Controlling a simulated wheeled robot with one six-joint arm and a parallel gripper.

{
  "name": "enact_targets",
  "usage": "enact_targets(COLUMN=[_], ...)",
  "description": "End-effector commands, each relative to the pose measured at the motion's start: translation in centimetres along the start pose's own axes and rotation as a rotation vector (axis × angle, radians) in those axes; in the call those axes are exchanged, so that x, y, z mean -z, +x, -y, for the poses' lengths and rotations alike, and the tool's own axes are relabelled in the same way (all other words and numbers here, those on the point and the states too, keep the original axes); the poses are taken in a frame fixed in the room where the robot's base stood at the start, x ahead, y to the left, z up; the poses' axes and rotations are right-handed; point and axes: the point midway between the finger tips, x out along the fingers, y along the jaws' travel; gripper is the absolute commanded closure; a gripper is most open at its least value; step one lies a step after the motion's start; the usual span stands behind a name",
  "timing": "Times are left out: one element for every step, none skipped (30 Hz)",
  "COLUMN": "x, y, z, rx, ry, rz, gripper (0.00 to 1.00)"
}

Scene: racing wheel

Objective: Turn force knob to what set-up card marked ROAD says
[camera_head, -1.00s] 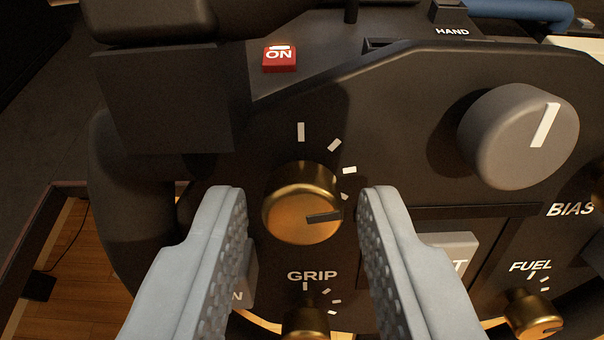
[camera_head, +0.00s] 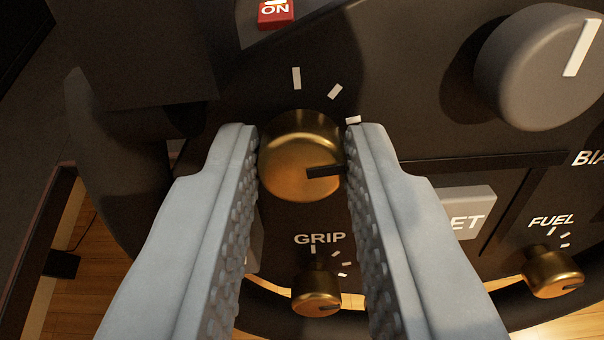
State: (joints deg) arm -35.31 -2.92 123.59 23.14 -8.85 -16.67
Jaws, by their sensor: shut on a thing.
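A large brass knob (camera_head: 298,165) stands on the black wheel face, between the two grey fingers of my gripper (camera_head: 302,150). The fingers are shut on its left and right sides. Its dark pointer line points right, tilted very slightly up. White scale marks (camera_head: 335,91) run from above the knob round to its upper right; the lower ones are hidden behind the right finger. No name for this knob is readable, so I cannot tell from lettering that it is the force knob. No set-up card is in view.
A small brass knob (camera_head: 316,292) below is marked GRIP, another (camera_head: 554,270) FUEL. A big grey knob (camera_head: 545,68) is at the upper right. A light button (camera_head: 462,212), partly covered, sits beside the right finger. A red ON switch (camera_head: 276,13) is above.

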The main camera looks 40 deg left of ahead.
Motion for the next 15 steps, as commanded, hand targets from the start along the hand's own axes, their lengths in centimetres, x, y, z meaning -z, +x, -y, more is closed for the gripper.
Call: enact_targets(x=[-0.02,-0.02,-0.02,-0.02,-0.02,-0.02,-0.02,-0.03,-0.03,-0.03,-0.03,-0.04,-0.04,-0.04,-0.05], y=[0.00,0.00,0.00,0.00,0.00,0.00,0.00,-0.01,0.00,0.00,0.00,0.00,0.00,0.00,0.00], z=[-0.01,-0.01,-0.02,-0.02,-0.03,-0.03,-0.04,-0.04,-0.05,-0.05,-0.05,-0.06,-0.07,-0.07,-0.08], rx=[0.000,0.000,0.000,0.001,0.001,0.001,0.001,0.002,0.002,0.002,0.002,0.003,0.003,0.003,0.003], ry=[0.022,0.039,0.064,0.086,0.108,0.140,0.165,0.191,0.227,0.255,0.283,0.321,0.350,0.379,0.417], rz=[0.000,0.000,0.000,0.001,0.001,0.001,0.001,0.001,0.001,0.001,0.001,0.001,0.001,0.001,0.001], gripper=[0.99,0.99,0.99,0.99,0.99,0.99,0.99,0.99,0.99,0.99,0.99,0.99,0.99,0.99,0.99])
